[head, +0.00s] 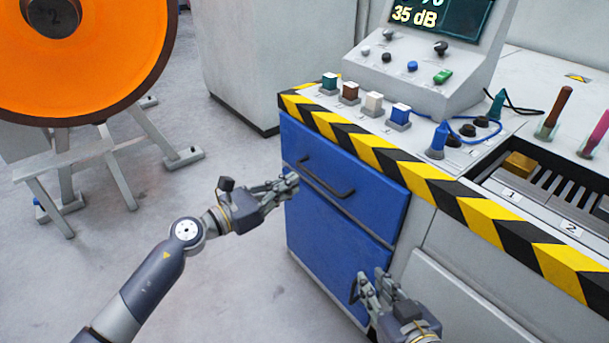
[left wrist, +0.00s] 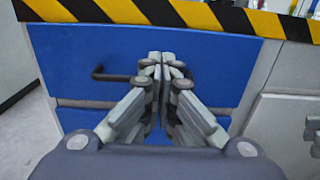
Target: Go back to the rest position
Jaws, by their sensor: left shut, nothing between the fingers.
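My left gripper (head: 288,186) is in front of the blue drawer cabinet (head: 330,240) in the head view, near the left end of the upper drawer's dark handle (head: 328,180). In the left wrist view its fingers (left wrist: 162,58) are together and empty, pointing at the blue drawer front (left wrist: 220,65). The handle shows behind them, partly hidden; I cannot tell whether they touch it. My right gripper (head: 378,280) is at the bottom of the head view, in front of the lower part of the bench. Its fingers look apart, with nothing seen between them.
The bench top has a black-and-yellow striped edge (head: 400,168), several coloured blocks and a console (head: 425,70) with a screen. An orange wheel (head: 110,60) on a grey stand (head: 130,150) is at the left. The floor (head: 200,280) between is clear.

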